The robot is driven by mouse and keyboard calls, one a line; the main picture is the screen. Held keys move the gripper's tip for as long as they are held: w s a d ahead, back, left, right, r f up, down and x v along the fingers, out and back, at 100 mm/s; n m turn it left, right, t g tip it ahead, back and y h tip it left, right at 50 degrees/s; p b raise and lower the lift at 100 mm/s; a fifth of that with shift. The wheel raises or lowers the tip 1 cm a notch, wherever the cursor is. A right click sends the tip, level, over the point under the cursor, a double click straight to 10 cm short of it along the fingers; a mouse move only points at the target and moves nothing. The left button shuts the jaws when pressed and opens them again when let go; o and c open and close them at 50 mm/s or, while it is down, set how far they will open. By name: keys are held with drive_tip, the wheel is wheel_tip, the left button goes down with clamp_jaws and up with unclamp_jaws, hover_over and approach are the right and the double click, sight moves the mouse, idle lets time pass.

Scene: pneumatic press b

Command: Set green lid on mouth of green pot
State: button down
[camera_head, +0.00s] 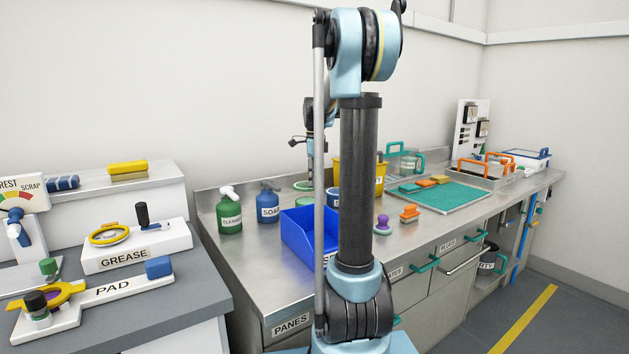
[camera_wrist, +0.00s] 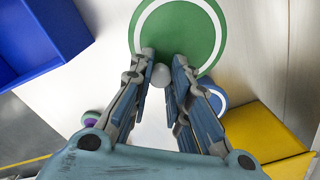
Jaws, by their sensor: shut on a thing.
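The green lid (camera_wrist: 197,35) is a round green disc with a white ring near its edge. In the wrist view it lies just beyond my fingertips. My gripper (camera_wrist: 163,68) is shut on the lid's pale round knob (camera_wrist: 161,75). In the head view a green and white round thing (camera_head: 303,186) shows low at the back of the counter, below the end of my arm.
A blue bin (camera_head: 298,236) stands in front, with green (camera_head: 230,216) and blue (camera_head: 268,207) bottles to its left. A yellow bin (camera_head: 348,176) is close on the right; it also shows in the wrist view (camera_wrist: 262,133). A blue round thing (camera_wrist: 216,97) lies beside the lid.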

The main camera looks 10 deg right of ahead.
drive_tip(key=shift+f, duration=0.15)
drive_tip(key=shift+d+f, duration=0.1)
drive_tip(key=shift+f, duration=2.25)
drive_tip(key=shift+f, duration=0.25)
drive_tip(key=c, duration=1.4)
unclamp_jaws()
drive_tip(key=shift+c, duration=0.2)
drive_tip(key=shift+r, duration=0.1)
wheel_tip(320, 180, up, 12)
drive_tip(key=shift+f, duration=0.1)
